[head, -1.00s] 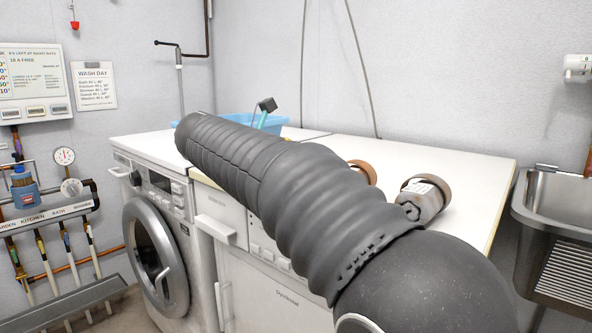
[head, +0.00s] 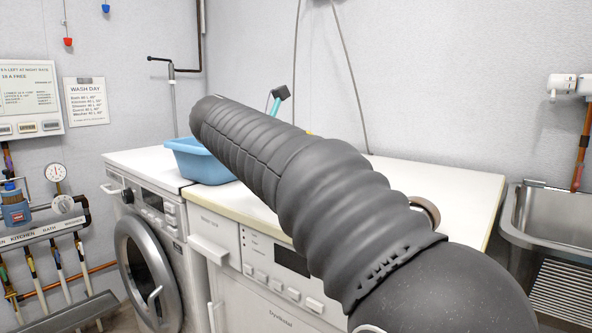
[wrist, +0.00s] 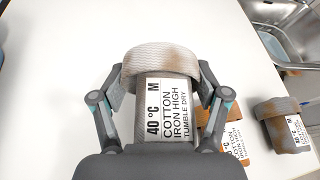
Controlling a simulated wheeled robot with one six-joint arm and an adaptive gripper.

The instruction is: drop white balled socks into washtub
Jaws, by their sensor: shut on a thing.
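My gripper (wrist: 162,98) shows in the wrist view, with a finger on each side of a pale, knitted sock ball, the white balled socks (wrist: 160,58). It is shut on them. They have brownish stains and a white care label reading 40 °C, cotton, iron high, tumble dry. White worktop shows around them; their height above it is unclear. The blue washtub (head: 200,162) stands on the white tops in the head view, its right part hidden behind my arm. My gripper and the held socks are hidden in the head view.
An orange-brown labelled bundle (wrist: 232,145) and a grey labelled bundle (wrist: 283,122) lie right of my gripper. A brown-rimmed item (head: 427,210) shows behind my arm. A steel sink (head: 550,225) stands at right. The worktop (head: 450,185) has free room. A teal-handled tool (head: 277,100) rises behind my arm.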

